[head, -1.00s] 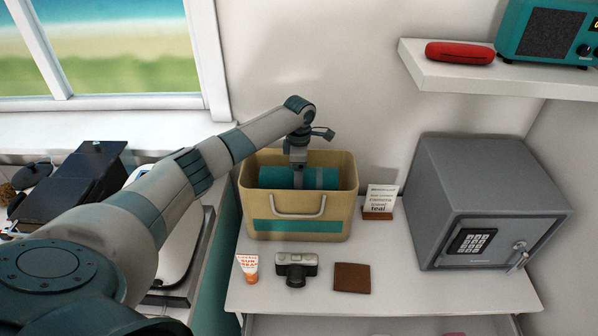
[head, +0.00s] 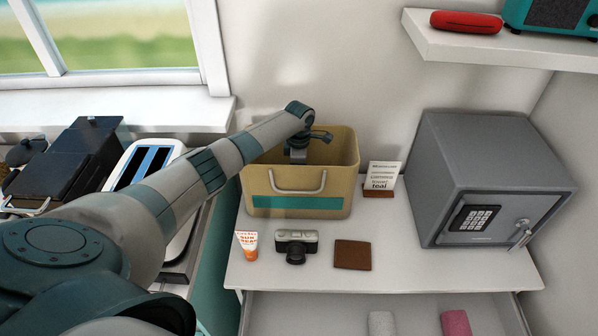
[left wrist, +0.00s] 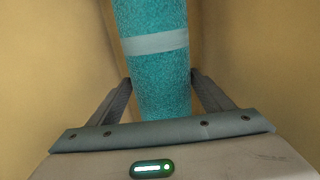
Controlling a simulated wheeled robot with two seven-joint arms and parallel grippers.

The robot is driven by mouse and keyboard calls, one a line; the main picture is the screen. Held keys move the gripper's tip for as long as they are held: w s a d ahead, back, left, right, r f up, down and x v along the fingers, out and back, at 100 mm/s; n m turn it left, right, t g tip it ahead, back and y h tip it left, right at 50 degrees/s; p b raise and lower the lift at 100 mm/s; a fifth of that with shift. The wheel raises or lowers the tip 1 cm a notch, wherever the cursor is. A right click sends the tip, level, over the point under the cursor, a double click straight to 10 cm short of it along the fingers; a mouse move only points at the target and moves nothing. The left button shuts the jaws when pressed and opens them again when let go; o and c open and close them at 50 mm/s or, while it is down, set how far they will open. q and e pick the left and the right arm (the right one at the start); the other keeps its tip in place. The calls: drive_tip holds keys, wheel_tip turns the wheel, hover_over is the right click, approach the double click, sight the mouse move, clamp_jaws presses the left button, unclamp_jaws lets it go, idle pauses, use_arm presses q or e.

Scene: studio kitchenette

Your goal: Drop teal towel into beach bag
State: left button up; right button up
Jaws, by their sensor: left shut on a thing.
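The beach bag (head: 262,183), tan with a teal stripe and a pale handle, stands upright on the white desk. My left gripper (head: 298,158) reaches down inside the bag, its fingertips hidden behind the front wall in the head view. In the left wrist view my left gripper (left wrist: 163,105) is shut on the teal towel (left wrist: 150,18), a rolled towel with a pale band. Tan bag walls (left wrist: 50,80) show on both sides of it. The towel is hidden in the head view, and I cannot tell if it touches the bag's bottom. My right gripper is not in view.
A sunscreen tube (head: 248,246), a camera (head: 296,246) and a brown wallet (head: 352,254) lie before the bag. A small sign (head: 381,177) and a grey safe (head: 480,175) stand to the right. An open drawer below holds a grey roll (head: 381,324) and pink roll (head: 456,324).

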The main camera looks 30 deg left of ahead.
use_arm(q)
drive_tip(key=shift+f+b, duration=0.8)
drive_tip(key=shift+f, duration=1.45)
drive_tip(key=o, duration=1.3)
wheel_tip(320, 180, up, 17)
drive_tip(key=b, duration=0.4)
drive_tip(key=shift+r, duration=0.25)
drive_tip(key=shift+w, duration=0.1)
